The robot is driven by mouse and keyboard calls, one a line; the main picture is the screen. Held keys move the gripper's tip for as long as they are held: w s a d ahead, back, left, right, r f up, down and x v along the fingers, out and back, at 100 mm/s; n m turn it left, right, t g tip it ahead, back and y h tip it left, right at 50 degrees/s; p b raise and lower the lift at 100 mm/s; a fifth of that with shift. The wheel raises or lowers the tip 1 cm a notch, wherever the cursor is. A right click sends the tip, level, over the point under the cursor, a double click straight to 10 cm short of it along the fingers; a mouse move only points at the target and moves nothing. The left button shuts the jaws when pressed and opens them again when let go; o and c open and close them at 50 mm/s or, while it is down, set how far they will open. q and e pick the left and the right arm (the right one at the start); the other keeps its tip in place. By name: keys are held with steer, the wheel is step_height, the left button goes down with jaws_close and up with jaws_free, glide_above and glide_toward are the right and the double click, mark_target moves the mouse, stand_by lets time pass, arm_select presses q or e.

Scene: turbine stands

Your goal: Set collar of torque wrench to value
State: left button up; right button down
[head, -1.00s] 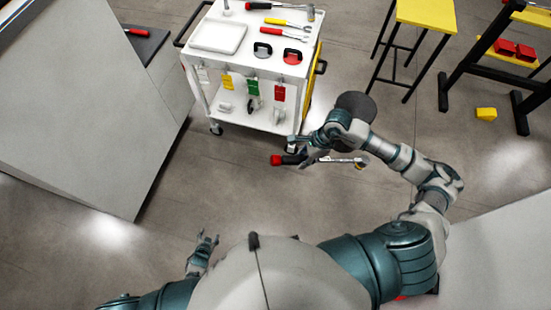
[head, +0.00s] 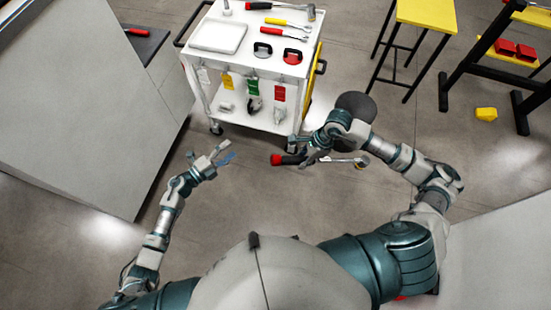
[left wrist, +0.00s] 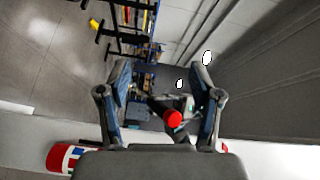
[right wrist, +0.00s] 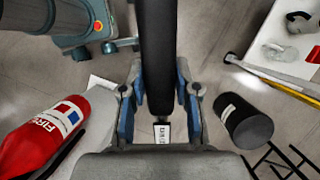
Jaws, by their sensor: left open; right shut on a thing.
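The torque wrench (head: 343,161) has a red end, a dark grip and a silver shaft. It lies roughly level in the air in the head view. My right gripper (head: 313,154) is shut on its dark grip, which runs between the fingers in the right wrist view (right wrist: 160,60). My left gripper (head: 224,154) is open and empty, left of the red end and apart from it. In the left wrist view, the red end (left wrist: 173,119) shows between my open left fingers (left wrist: 163,75), some way ahead. The collar's value cannot be read.
A white tool cart (head: 225,60) with several tools stands just beyond both grippers. A yellow stool (head: 427,14) stands at the back right. A grey sloped block (head: 80,120) is at the left. A red fire extinguisher (right wrist: 40,135) shows in the right wrist view. Floor between is clear.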

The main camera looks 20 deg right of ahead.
arm_select(q)
steer(key=s+d+r+m+g+h, duration=0.1)
steer(key=s+d+r+m+g, duration=0.2)
steer(key=s+r+m+g, duration=0.25)
steer(key=m+g+y, duration=0.3)
steer(key=m+g, duration=0.1)
steer(key=m, duration=0.5)
glide_toward(272, 160)
steer(key=shift+x, duration=4.35)
jaws_close()
steer(key=n, duration=0.5)
steer(key=shift+o, duration=1.1)
jaws_free()
steer(key=shift+g, duration=0.25)
